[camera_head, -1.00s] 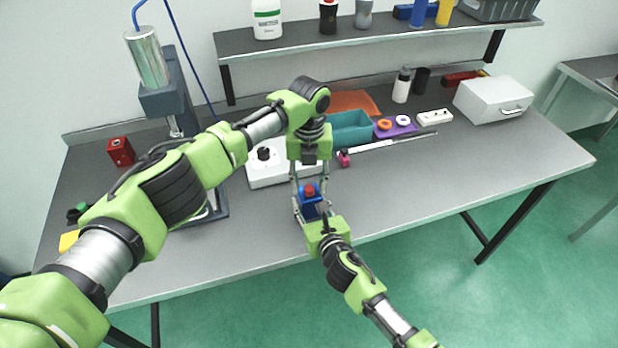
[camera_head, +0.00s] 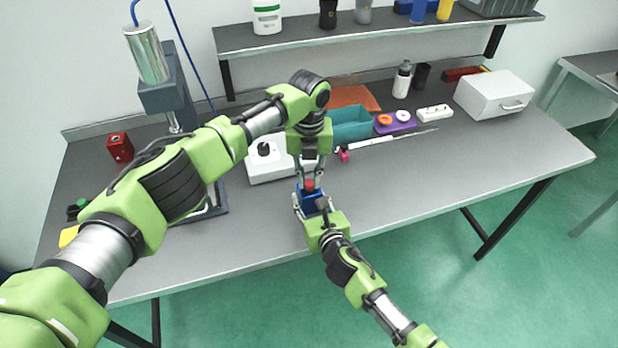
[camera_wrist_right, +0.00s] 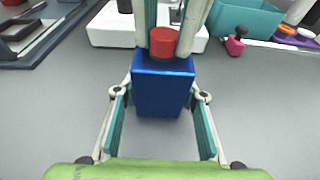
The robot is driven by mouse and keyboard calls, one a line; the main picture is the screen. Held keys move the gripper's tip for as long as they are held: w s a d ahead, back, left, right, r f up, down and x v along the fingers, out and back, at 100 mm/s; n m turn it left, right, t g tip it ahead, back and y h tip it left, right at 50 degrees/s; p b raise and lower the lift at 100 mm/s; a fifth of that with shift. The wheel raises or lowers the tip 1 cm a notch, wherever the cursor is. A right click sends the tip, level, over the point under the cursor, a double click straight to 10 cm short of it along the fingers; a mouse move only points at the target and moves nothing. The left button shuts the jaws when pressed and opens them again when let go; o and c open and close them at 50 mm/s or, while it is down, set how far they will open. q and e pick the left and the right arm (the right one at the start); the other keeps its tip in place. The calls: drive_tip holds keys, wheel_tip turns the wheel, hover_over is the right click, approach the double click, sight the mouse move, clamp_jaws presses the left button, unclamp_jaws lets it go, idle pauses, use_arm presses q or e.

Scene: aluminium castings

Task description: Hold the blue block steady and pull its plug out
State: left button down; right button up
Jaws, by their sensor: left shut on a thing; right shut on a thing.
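The blue block (camera_head: 312,203) stands upright on the bench near its front edge, with a red plug (camera_head: 309,185) in its top. The block also shows in the right wrist view (camera_wrist_right: 162,88), where the red plug (camera_wrist_right: 163,42) sits at its upper face. My right gripper (camera_head: 311,208) is shut on the block, one finger on each side. My left gripper (camera_head: 308,183) comes from above and is shut on the red plug. How deep the plug sits in the block is hidden.
Behind the grippers stand a white box (camera_head: 268,166) with a black knob and a teal bin (camera_head: 350,125). A press (camera_head: 172,95) stands at the left. The bench front right is clear.

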use_arm(q)
drive_tip(key=shift+r, duration=1.45)
use_arm(e)
drive_tip(key=shift+s+f, duration=0.1)
idle(1.0)
use_arm(q)
drive_tip(key=shift+r, duration=2.45)
use_arm(e)
drive_tip(key=o, duration=1.2)
drive_tip(key=v, duration=1.2)
